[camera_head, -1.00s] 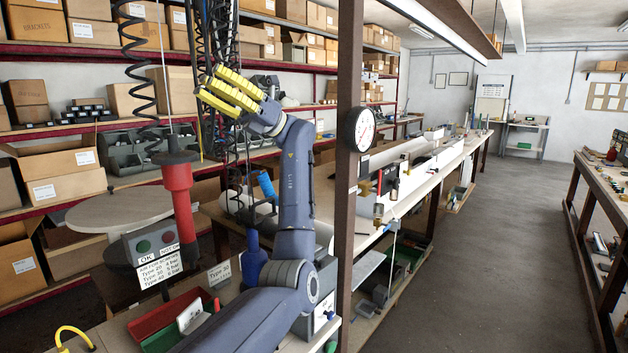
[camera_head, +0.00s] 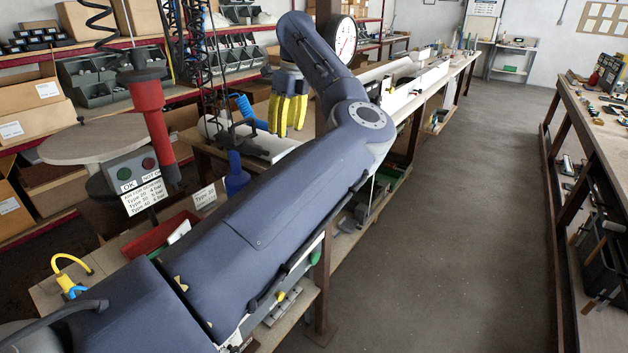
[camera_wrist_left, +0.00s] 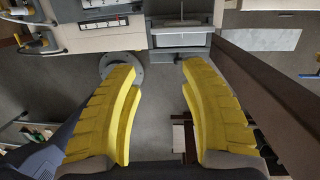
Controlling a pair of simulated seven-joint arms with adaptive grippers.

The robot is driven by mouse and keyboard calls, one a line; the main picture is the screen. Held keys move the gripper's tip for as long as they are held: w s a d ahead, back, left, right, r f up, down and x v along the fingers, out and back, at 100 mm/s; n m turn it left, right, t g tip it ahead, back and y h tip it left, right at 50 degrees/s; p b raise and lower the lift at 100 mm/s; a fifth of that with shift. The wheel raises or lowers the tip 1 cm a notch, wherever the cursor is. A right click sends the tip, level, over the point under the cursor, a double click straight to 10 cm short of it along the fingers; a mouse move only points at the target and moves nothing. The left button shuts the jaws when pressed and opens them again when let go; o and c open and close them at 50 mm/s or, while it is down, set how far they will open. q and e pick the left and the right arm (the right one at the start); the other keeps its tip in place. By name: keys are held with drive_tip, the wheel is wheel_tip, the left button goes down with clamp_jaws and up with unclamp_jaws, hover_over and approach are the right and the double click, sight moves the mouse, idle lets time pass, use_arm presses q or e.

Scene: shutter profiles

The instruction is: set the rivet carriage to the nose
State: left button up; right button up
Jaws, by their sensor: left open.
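My left gripper (camera_head: 287,128) points down over the workbench, its yellow fingers spread and empty. In the left wrist view the open fingers (camera_wrist_left: 156,68) frame bare grey floor. A grey block with a slotted front (camera_wrist_left: 180,38) lies beyond the fingertips there, apart from them. A cream housing (camera_wrist_left: 112,40) adjoins it on the left. I cannot tell for sure which part is the rivet carriage or its nose. My own arm hides much of the near bench in the head view. My right gripper is not in view.
A brown post (camera_wrist_left: 262,85) runs close by the right finger in the wrist view. A round gauge (camera_head: 342,38) is partly behind my arm. A red column (camera_head: 152,115), OK button box (camera_head: 135,170) and red tray (camera_head: 160,236) stand left. The aisle floor (camera_head: 470,200) is clear.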

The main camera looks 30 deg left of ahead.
use_arm(q)
drive_tip(key=w+d+t+h, duration=0.1)
drive_tip(key=w+d+h, duration=0.1)
drive_tip(key=d, duration=0.2)
wheel_tip(320, 180, down, 17)
idle(0.5)
clamp_jaws()
idle(0.4)
